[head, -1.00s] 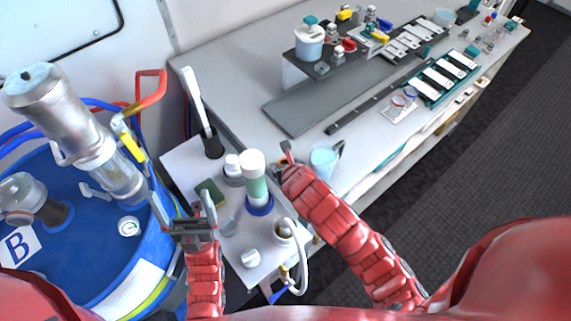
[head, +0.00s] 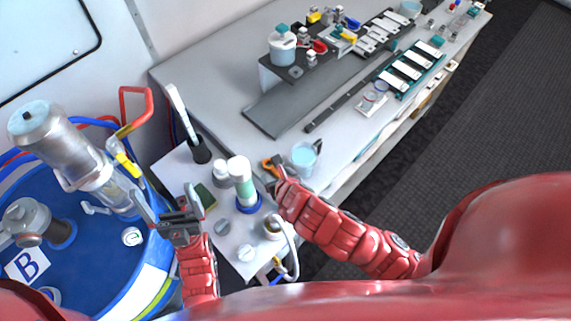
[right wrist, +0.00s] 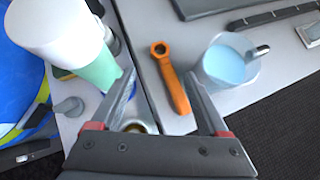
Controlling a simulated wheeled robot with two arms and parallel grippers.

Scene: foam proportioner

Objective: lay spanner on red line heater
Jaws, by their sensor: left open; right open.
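An orange spanner (right wrist: 171,78) with a ring end lies on the white bench near its edge, beside a cup of light-blue liquid (right wrist: 230,60). In the head view the spanner (head: 267,167) shows just left of that cup. My right gripper (right wrist: 161,80) is open above the spanner, which appears between its fingers and looks ungripped. In the head view the right gripper (head: 281,178) partly hides this area. My left gripper (head: 169,206) is open and empty near the blue drum. I cannot tell which thing is the red line heater.
A blue drum (head: 75,255) marked B, with a metal pump (head: 55,145), stands at left. A white-and-green bottle (head: 241,180) stands left of my right gripper. A grey plate (head: 285,108) lies farther back on the bench.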

